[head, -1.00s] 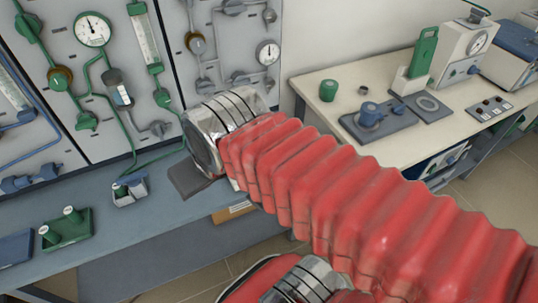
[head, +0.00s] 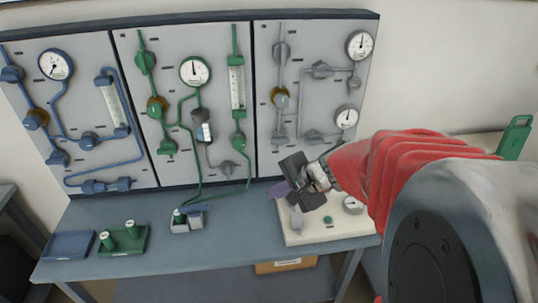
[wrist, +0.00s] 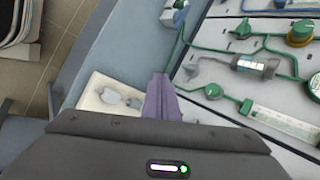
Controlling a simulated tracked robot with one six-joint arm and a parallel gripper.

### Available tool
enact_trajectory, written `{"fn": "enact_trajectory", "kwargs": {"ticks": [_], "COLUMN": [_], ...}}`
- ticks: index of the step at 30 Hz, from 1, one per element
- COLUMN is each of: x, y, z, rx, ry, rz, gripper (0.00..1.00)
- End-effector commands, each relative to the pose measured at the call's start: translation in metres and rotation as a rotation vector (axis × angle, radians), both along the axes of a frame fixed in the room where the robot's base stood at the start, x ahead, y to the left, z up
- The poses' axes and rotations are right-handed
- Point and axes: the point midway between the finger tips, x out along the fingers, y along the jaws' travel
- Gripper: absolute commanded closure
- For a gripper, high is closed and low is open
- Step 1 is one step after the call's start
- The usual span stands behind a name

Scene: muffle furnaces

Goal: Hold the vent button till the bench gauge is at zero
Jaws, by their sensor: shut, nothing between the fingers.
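A white bench unit (head: 345,228) sits at the bench's right end. It carries a small round gauge (head: 352,204), a green button (head: 327,219) and a grey lever-like part (head: 297,217). The gauge's needle is too small to read. I cannot tell for sure that the green button is the vent button. My gripper (head: 281,189) has its purple fingers shut and empty, over the unit's back left side, apart from the button. In the wrist view, the shut fingers (wrist: 163,95) point beside the white unit (wrist: 90,95), where the grey part shows; the button and gauge are hidden.
Wall panels carry blue, green and grey pipework with gauges, such as the green panel's gauge (head: 195,71). A green tray (head: 122,241), a blue tray (head: 69,245) and a small grey holder (head: 187,222) stand on the bench. The bench's middle front is clear.

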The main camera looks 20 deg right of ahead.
Motion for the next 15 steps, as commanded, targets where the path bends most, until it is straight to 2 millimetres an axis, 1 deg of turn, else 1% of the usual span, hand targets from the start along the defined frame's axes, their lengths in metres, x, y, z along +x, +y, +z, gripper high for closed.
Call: {"fn": "enact_trajectory", "kwargs": {"ticks": [1, 4, 7, 12, 15], "x": [0.005, 0.014, 0.018, 0.012, 0.004], "y": [-0.019, -0.055, -0.095, -0.162, -0.191], "z": [-0.010, -0.025, -0.042, -0.076, -0.092], "rx": [0.048, 0.138, 0.224, 0.357, 0.412], "ry": [0.007, 0.006, 0.004, 0.001, -0.002], "rz": [-0.084, -0.248, -0.417, -0.700, -0.825], "gripper": [1.00, 1.00, 1.00, 1.00, 1.00]}}
